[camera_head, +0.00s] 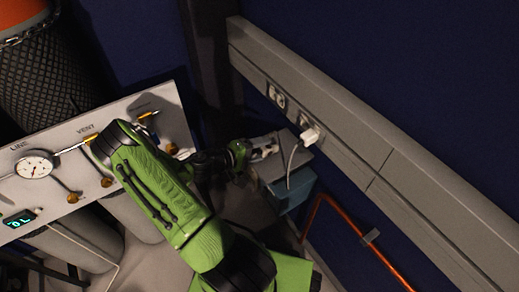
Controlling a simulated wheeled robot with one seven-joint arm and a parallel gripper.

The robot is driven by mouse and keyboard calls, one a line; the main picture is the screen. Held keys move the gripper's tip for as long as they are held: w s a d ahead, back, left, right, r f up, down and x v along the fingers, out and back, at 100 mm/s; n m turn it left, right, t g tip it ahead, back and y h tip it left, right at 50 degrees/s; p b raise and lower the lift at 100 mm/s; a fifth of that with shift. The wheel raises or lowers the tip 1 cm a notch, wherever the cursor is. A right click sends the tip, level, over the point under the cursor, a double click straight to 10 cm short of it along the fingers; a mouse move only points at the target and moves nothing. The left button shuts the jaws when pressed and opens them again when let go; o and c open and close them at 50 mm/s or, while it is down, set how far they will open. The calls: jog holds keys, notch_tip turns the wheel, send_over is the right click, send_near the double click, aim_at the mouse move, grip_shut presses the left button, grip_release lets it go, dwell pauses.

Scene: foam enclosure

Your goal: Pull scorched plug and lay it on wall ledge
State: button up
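A white plug (311,135) sits at a socket in the grey wall trunking (345,125). Any scorching on it is too small to make out. Its pale cord (291,165) loops down in front of a grey ledge-like box top (296,164) below the sockets. My green arm reaches in from the bottom, and my gripper (266,149) is just left of the plug, apart from it, by the near edge of that grey top. The fingers are small and dark, so their opening is unclear. I see nothing held in them.
Another socket (276,96) is left of the plug. A blue box (291,190) is under the grey top. An orange-red pipe (347,213) runs along the lower wall. A gauge panel (60,160) with valves stands left, close to my arm.

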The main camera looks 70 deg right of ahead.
jog(key=p+v, duration=0.3)
jog(key=v, duration=1.2)
jog(key=shift+w+a, duration=0.25)
jog(key=shift+w, duration=0.05)
jog(key=w+a+r+n+t+y+p, duration=0.1)
jog(key=w+a+r+t+y+p, duration=0.25)
jog(key=a+r, duration=0.5)
jog(key=w+a+r+n+t+y+p, duration=0.1)
jog(key=w+a+r+t+y+p, duration=0.3)
jog(key=a+r, duration=0.45)
jog(key=s+a+r+n+t+y+p, duration=0.1)
jog(key=s+a+r+n+t, duration=0.2)
jog(key=r, duration=0.5)
jog(key=s+a+r+n+t+y+p, duration=0.2)
jog(key=s+a+r+n+t, duration=0.1)
jog(key=a+r, duration=0.5)
jog(key=s+t, duration=0.1)
jog(key=s, duration=0.1)
jog(key=shift+s+a+t, duration=0.2)
jog(key=shift+s+t, duration=0.1)
jog(key=shift+t, duration=0.05)
